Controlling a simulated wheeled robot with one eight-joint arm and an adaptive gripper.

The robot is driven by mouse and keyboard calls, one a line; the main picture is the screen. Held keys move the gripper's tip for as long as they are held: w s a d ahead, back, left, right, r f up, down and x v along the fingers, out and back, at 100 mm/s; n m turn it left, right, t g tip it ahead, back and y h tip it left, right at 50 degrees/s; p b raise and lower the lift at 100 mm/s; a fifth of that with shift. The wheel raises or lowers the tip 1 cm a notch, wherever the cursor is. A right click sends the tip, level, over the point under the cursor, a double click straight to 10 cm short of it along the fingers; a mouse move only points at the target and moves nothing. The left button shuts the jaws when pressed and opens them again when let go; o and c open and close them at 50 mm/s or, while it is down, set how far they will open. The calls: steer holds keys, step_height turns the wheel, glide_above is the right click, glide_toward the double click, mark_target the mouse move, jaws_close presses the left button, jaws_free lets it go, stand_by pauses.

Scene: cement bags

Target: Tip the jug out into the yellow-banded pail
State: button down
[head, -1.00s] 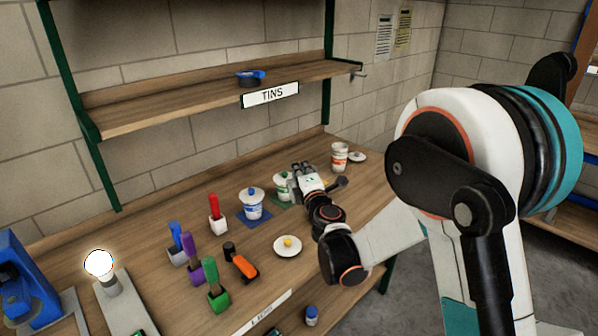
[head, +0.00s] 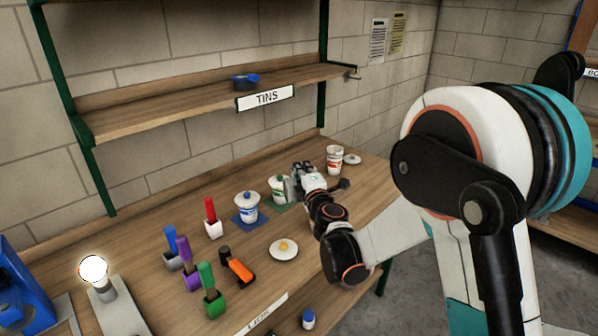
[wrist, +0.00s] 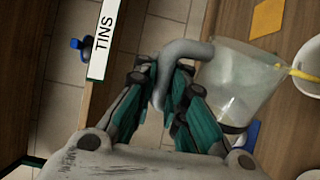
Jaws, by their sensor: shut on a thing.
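My gripper (wrist: 165,95) is shut on the grey curved handle of a translucent jug (wrist: 235,80) in the wrist view. The jug's body is to the right of the fingers. A yellow streak (wrist: 302,73) runs from the jug's rim across a white round thing (wrist: 309,50), cut off by the frame edge. I cannot tell whether the streak is a stream or a pail's band. In the head view, my gripper (head: 303,178) is beside the green-marked pail (head: 279,189) and mostly hides the jug. I cannot pick out the yellow-banded pail for certain there.
A lidded blue-marked pail (head: 247,206) stands left of the green one. An orange-banded pail (head: 335,160) stands behind my gripper, with a loose lid (head: 352,159) beside it. A yellow-knobbed lid (head: 284,250) lies in front. A bare yellow mat (wrist: 268,17) shows in the wrist view.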

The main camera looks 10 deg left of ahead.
steer(key=shift+d, duration=0.15)
steer(key=shift+w, duration=0.1)
steer(key=shift+w+d+r+m+b, duration=0.15)
steer(key=shift+d+r+m+b, duration=0.1)
steer(key=shift+d+m+b, duration=0.35)
steer(key=shift+w+d+r+m+b, duration=0.15)
steer(key=shift+d+m+b, duration=0.2)
steer(key=shift+m+b, duration=0.35)
stand_by(1.0)
